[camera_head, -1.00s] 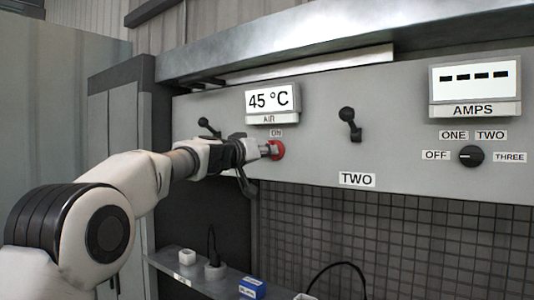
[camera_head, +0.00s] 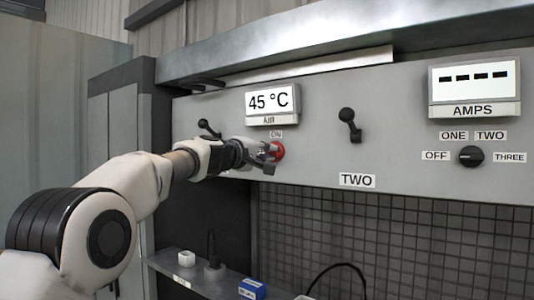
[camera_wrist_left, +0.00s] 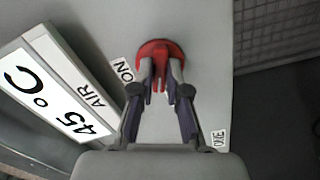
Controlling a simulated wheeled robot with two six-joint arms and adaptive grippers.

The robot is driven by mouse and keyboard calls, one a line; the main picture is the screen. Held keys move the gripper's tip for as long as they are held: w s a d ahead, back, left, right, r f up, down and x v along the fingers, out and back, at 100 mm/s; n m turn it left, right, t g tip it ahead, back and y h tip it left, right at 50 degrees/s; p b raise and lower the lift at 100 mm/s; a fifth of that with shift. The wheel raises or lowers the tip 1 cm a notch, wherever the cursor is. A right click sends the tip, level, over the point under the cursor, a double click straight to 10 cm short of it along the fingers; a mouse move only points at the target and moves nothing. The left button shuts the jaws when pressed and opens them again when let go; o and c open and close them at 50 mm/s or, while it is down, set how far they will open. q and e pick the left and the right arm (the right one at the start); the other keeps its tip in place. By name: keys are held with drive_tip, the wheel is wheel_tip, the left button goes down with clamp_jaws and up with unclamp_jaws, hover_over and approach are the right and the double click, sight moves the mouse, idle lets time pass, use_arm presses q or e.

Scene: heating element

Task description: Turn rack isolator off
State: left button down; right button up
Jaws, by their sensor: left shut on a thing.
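The rack isolator is a red round knob (camera_head: 277,151) on the grey panel, just below a small ON label (camera_head: 276,134). My left gripper (camera_head: 268,153) reaches it from the left. In the left wrist view the fingers (camera_wrist_left: 160,82) are closed in on the knob's middle, with the red disc (camera_wrist_left: 152,50) showing beyond the fingertips. The fingers hide the part of the knob between them. My right gripper is in neither view.
An AIR display (camera_head: 270,103) reading 45 °C sits above the knob. A black lever (camera_head: 208,127) is at the left and another (camera_head: 349,123) at the right, above the TWO label (camera_head: 357,180). A rotary selector (camera_head: 470,156) is far right. A shelf (camera_head: 205,280) with small items lies below.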

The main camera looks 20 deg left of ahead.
use_arm(q)
drive_tip(key=n, duration=0.4)
idle(0.5)
drive_tip(key=c, duration=1.4)
unclamp_jaws()
drive_tip(key=shift+o, duration=1.2)
drive_tip(key=shift+w+d, duration=0.1)
drive_tip(key=shift+d, duration=0.05)
drive_tip(key=v, duration=1.1)
drive_tip(key=shift+s, duration=0.4)
